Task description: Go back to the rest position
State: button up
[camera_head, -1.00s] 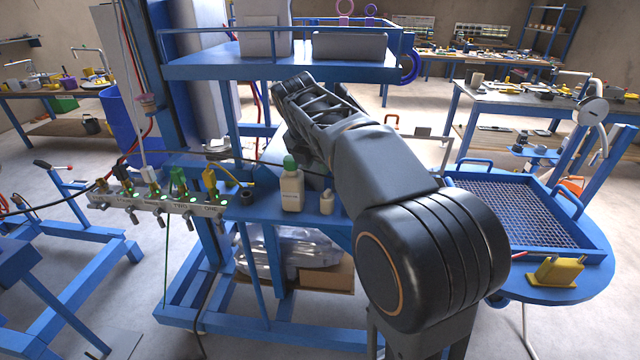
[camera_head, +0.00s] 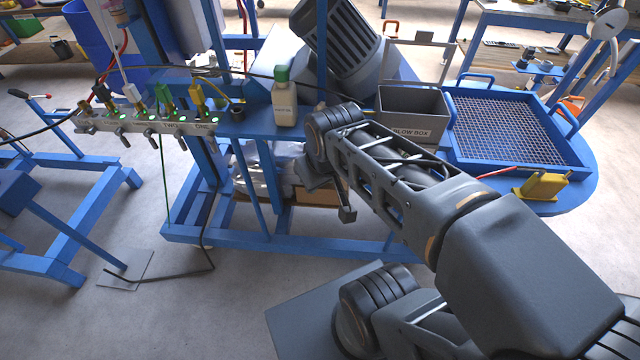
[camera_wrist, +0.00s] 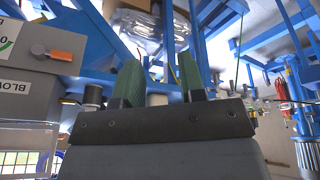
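My gripper (camera_wrist: 159,78) shows in the wrist view as two green fingers standing apart with a gap between them. Nothing is held between them. In the head view my arm is folded in front of the blue stand, its end low before the stand's front edge. The gripper (camera_head: 342,205) is small and partly hidden there, and its fingers are hard to make out.
A white bottle with a green cap (camera_head: 284,97) stands on the blue bench. A grey blow box (camera_head: 412,120) and a blue mesh tray (camera_head: 515,135) are to the right, with a yellow block (camera_head: 542,187). A valve manifold (camera_head: 150,124) is at left. Floor at lower left is mostly open.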

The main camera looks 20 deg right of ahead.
jog(key=shift+s+a+f+m, duration=0.2)
jog(key=shift+s+f+m, duration=0.4)
jog(key=shift+m, duration=0.2)
jog(key=shift+w+d, duration=0.1)
jog(key=shift+d, duration=0.05)
dwell(1.0)
